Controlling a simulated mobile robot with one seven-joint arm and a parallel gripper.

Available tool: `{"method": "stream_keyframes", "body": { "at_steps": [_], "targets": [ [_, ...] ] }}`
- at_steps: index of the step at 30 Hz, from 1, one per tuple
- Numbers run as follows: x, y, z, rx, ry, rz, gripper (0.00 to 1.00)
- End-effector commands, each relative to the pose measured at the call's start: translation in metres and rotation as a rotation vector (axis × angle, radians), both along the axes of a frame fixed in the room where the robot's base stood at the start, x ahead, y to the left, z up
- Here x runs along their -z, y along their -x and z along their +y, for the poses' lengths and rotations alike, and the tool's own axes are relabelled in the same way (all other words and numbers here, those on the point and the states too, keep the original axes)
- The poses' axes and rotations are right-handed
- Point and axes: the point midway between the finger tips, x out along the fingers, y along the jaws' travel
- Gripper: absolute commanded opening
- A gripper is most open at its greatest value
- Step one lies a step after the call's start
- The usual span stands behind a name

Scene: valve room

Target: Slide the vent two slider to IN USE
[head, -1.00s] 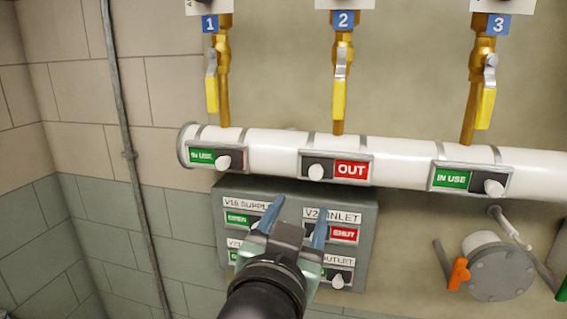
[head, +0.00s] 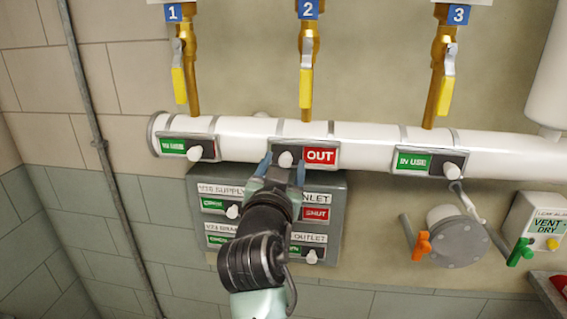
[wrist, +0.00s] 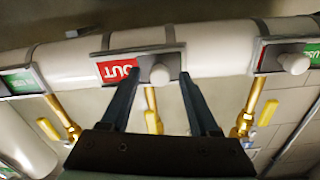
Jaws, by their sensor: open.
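The vent two slider plate (head: 321,156) is on the white pipe below the number 2 valve. Its red OUT sign shows, and its white knob (head: 286,159) is at the left end in the head view. In the wrist view the plate looks upside down, with the red OUT label (wrist: 119,69) left of the knob (wrist: 160,75). My gripper (head: 281,170) is open at the plate, with one finger on each side of the knob. In the wrist view its fingertips (wrist: 160,78) flank the knob; I cannot tell whether they touch it.
Sliders one (head: 188,147) and three (head: 429,162) on the same pipe show green IN USE with knobs at the right. A grey panel (head: 328,190) with several labelled sliders is just below the pipe. Yellow-handled valves hang above. An orange handle (head: 422,246) is at lower right.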

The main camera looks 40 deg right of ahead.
Motion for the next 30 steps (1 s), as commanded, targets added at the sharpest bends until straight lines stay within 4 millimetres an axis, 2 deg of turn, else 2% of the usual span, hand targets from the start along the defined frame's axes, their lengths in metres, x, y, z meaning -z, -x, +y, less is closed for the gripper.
{"method": "stream_keyframes", "body": {
  "at_steps": [4,14,30],
  "targets": [
    [-0.0001,0.0002,0.0000,0.000,0.000,0.000,0.60],
    [-0.0002,0.0002,0.0002,0.000,0.001,-0.001,0.01],
    [-0.0002,0.0002,0.0003,0.000,0.001,-0.001,0.00]
  ]
}}
